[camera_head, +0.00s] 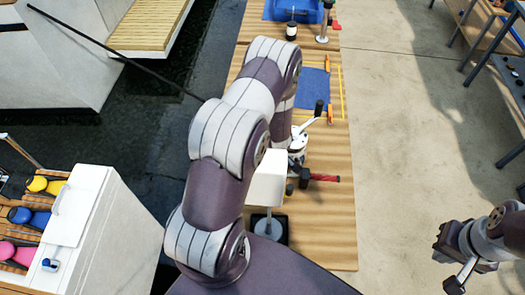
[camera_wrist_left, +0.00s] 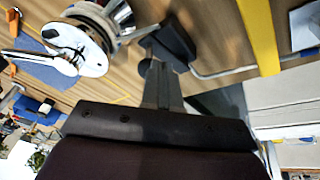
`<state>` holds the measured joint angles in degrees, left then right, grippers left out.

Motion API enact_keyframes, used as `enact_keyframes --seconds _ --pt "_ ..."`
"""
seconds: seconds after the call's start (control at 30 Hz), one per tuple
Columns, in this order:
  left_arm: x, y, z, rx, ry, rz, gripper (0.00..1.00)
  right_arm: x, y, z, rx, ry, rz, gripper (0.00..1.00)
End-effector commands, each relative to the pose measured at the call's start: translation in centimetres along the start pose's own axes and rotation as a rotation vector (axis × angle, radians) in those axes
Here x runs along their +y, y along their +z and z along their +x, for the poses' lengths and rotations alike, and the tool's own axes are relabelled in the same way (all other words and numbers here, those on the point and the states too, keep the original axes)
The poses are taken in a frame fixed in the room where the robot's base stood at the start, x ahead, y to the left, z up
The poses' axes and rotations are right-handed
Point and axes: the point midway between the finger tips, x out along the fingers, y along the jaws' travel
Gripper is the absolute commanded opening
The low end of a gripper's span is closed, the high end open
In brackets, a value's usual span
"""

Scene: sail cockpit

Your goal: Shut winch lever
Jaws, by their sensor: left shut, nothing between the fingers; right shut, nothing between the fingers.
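The winch (camera_head: 297,142) stands on the wooden bench top, right of my left arm. Its pale lever (camera_head: 308,124) sticks out to the upper right and ends in a black knob (camera_head: 319,108). In the left wrist view, the winch (camera_wrist_left: 110,14) is at the upper left, with a white disc (camera_wrist_left: 88,58) and a pale lever (camera_wrist_left: 45,60). My right gripper (camera_head: 456,284) is shut and empty at the lower right, over the floor, far from the winch.
A red-handled tool (camera_head: 322,178) lies just below the winch. A blue mat (camera_head: 313,90) and a bottle (camera_head: 291,30) are farther up the bench. A white cabinet (camera_head: 110,235) stands at left. The concrete floor (camera_head: 400,130) right of the bench is open.

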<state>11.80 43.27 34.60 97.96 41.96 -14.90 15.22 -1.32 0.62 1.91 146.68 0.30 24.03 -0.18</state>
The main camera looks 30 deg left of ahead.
Motion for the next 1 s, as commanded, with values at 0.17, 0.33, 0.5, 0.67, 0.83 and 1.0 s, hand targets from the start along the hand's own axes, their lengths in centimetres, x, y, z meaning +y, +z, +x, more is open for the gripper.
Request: enact_keyframes --seconds 0.17,0.33,0.5,0.67,0.83,1.0 --pt "0.2 0.3 0.3 0.000 0.000 -0.001 0.00 0.0 0.0 0.1 0.000 0.000 0.000 0.00" --pt "0.3 0.4 0.2 -0.001 -0.001 0.000 0.00 0.0 0.0 0.0 0.000 0.000 0.000 0.00" --pt "0.8 0.7 -0.2 -0.001 -0.001 0.001 0.00 0.0 -0.1 -0.7 0.000 0.000 0.000 0.00" --pt "1.4 1.1 -0.4 -0.001 0.000 0.001 0.00 0.0 -0.2 -1.3 0.000 0.000 0.000 0.00" --pt "1.5 1.2 -0.2 -0.001 -0.001 0.000 0.00 0.0 -0.1 -1.2 0.000 0.000 0.000 0.00" --pt "1.5 1.2 -0.3 -0.001 0.000 0.000 0.00 0.0 -0.1 -1.2 0.000 0.000 0.000 0.00"
